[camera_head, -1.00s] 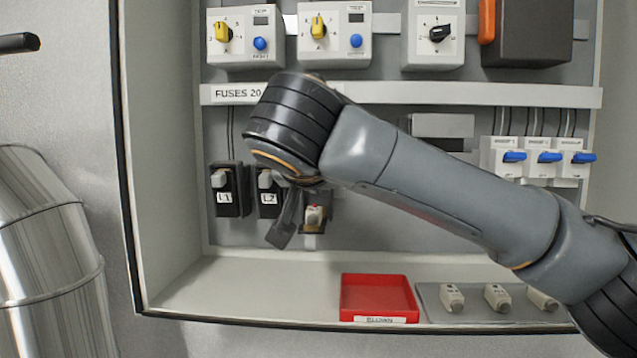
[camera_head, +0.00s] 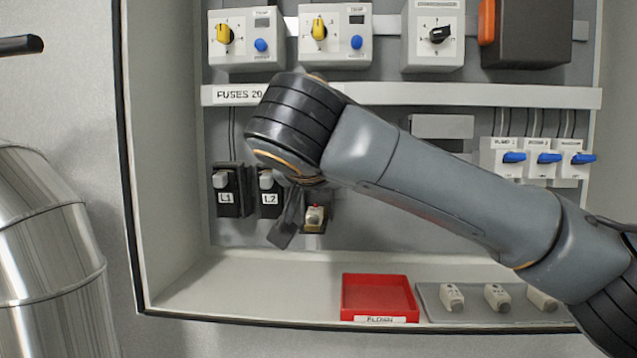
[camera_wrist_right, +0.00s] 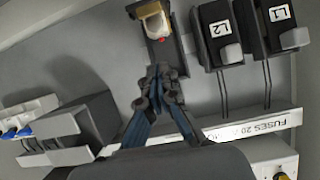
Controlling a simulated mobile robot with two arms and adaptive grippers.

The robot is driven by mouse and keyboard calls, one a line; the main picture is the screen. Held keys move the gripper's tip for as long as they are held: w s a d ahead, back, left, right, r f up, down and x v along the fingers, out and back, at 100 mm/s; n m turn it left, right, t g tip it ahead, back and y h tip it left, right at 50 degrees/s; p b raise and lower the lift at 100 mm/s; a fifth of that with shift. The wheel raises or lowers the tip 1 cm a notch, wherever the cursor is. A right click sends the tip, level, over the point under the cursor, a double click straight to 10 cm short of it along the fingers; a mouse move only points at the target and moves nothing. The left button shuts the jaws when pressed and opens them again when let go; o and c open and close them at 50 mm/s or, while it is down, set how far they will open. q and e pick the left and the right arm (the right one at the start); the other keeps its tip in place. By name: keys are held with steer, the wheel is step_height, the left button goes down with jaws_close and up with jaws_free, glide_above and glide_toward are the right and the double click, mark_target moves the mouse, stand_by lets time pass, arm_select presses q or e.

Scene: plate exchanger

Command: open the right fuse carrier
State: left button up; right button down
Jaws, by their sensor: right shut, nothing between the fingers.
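The right fuse carrier (camera_head: 315,216) is to the right of the carriers L1 (camera_head: 228,193) and L2 (camera_head: 269,193). A pale fuse with a red spot is exposed in it, so it looks open; my wrist hides its upper part. In the right wrist view the same carrier (camera_wrist_right: 160,28) shows at the top, with L2 (camera_wrist_right: 218,35) and L1 (camera_wrist_right: 275,25) to its right. My right gripper (camera_head: 280,238) is shut and empty, just left of the exposed fuse in the head view. In the wrist view its fingertips (camera_wrist_right: 158,75) are near the carrier's end; contact is unclear. My left gripper is not in view.
A red tray (camera_head: 347,298) and a grey holder with several pale fuses (camera_head: 496,297) sit on the cabinet floor. Blue-levered breakers (camera_head: 540,158) are at the right. A white rail (camera_head: 440,94) runs above the carriers. The cabinet floor's left part is clear.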

steer(key=shift+w, duration=0.3)
steer(key=shift+w+r, duration=0.15)
steer(key=shift+r, duration=0.05)
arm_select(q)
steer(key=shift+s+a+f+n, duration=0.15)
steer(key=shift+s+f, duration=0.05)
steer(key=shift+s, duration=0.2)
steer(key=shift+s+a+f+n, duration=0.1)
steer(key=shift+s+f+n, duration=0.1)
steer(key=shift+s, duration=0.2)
